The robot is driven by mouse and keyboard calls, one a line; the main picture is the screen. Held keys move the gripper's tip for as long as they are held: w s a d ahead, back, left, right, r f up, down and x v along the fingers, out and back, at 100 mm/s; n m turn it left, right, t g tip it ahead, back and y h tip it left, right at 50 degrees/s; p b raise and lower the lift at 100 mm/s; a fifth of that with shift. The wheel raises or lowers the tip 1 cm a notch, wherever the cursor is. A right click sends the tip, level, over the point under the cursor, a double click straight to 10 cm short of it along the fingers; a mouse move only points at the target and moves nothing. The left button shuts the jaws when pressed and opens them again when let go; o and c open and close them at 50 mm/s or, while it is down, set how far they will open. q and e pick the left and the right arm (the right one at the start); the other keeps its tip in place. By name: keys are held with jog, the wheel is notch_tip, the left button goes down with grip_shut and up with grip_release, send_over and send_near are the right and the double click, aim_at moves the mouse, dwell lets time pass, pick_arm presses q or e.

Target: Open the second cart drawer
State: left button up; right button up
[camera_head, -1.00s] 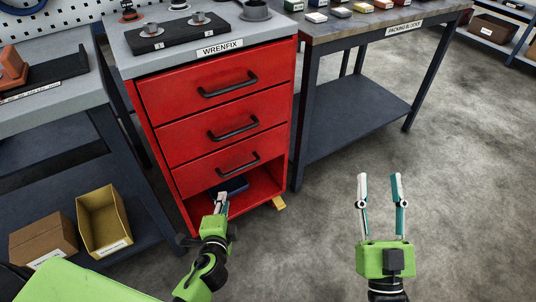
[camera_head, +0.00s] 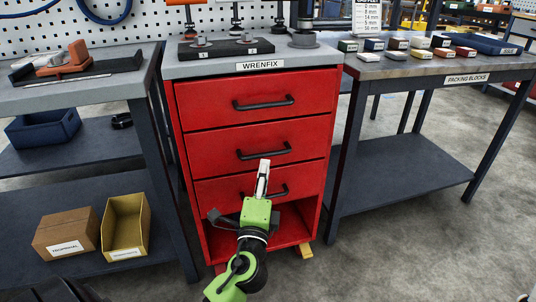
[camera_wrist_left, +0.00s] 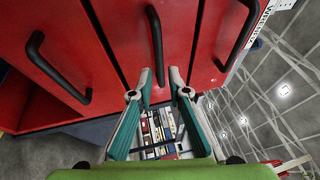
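The red cart (camera_head: 184,173) has three closed drawers above an open bottom compartment. The second drawer (camera_head: 200,155) has a black bar handle (camera_head: 263,149); in the wrist view it is the middle handle (camera_wrist_left: 155,45). My left gripper (camera_head: 264,163) is in front of the cart, just below that handle in the head view. In the wrist view its fingertips (camera_wrist_left: 161,80) are apart, with the lower end of the middle handle appearing between or just beyond them. I cannot tell whether they touch it. My right gripper is not clearly in view.
The top handle (camera_head: 263,103) and third handle (camera_head: 280,191) lie close by. A workbench (camera_head: 60,98) with boxes on its shelf stands left; the packing table (camera_head: 430,66) stands right. The floor (camera_head: 400,255) at the front right is clear.

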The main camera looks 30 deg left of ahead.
aim_at(267, 154)
pick_arm(q)
jog(key=x, duration=0.6)
jog(key=shift+w+a, duration=0.15)
jog(key=shift+w, duration=0.2)
jog(key=shift+r, duration=0.1)
grip_shut()
